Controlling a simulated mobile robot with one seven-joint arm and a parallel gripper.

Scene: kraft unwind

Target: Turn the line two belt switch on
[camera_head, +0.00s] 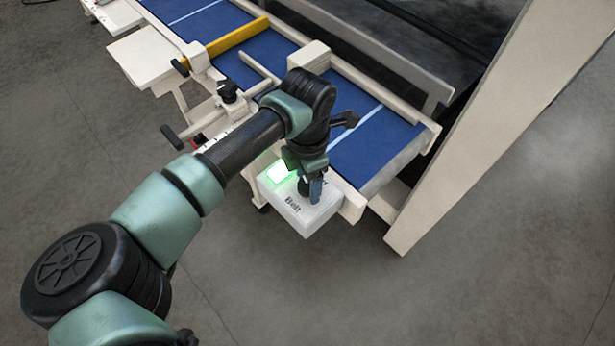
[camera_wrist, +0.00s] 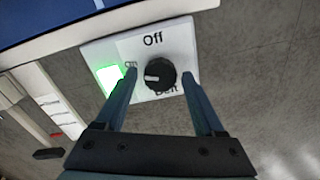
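A white switch box (camera_head: 309,216) labelled "Belt" is fixed at the near edge of the conveyor. In the wrist view, its face (camera_wrist: 183,40) carries a round black knob (camera_wrist: 160,74). The knob's white mark points left, towards a small label partly hidden by a finger that seems to read "On". "Off" is printed above the knob. A green lamp (camera_wrist: 110,78) is lit left of the knob; it also glows in the head view (camera_head: 281,172). My gripper (camera_head: 312,188) is over the box, its two fingers open on either side of the knob, with gaps visible. No line number is readable.
The blue conveyor belt (camera_head: 271,58) runs behind the box, crossed by a yellow bar (camera_head: 238,36). Black-handled clamps (camera_head: 228,92) stand along its near rail. A tall cream panel (camera_head: 505,125) rises at right. The grey floor in front is clear.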

